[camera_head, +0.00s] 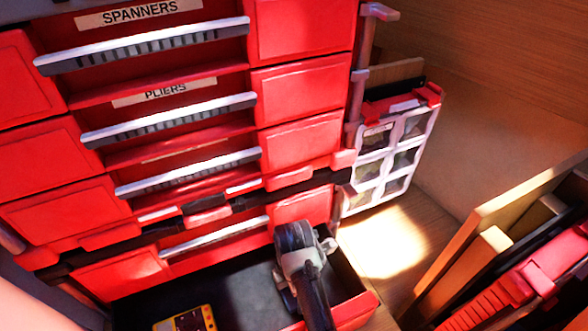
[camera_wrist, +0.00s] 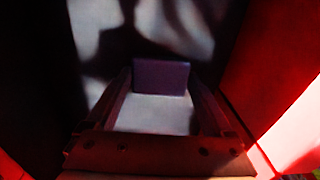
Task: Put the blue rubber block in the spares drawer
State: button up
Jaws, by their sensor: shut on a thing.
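The blue rubber block (camera_wrist: 160,77) looks dark purple-blue in shadow between my fingertips in the wrist view. My gripper (camera_wrist: 160,95) is shut on it. In the head view my gripper (camera_head: 286,292) points down into the right part of the open bottom drawer (camera_head: 355,312), and my wrist hides the block there. The drawer has a dark floor and red walls. Its label is not visible, so I cannot read whether it is the spares drawer. In the wrist view a pale surface lies below the block; whether they touch is unclear.
A yellow meter-like device (camera_head: 186,320) lies in the open drawer, left of my gripper. Closed red drawers labelled SPANNERS (camera_head: 140,12) and PLIERS (camera_head: 165,90) rise behind. A compartment organiser (camera_head: 390,150) stands right of the chest. Boards and red items (camera_head: 520,270) fill the right foreground.

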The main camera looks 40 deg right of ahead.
jog(key=shift+f, duration=0.2)
jog(key=o, duration=1.1)
jog(key=shift+r, duration=0.1)
notch_tip(320, 180, up, 12)
jog(key=p, duration=0.3)
jog(key=shift+r+p, duration=0.15)
jog(key=shift+p, duration=0.15)
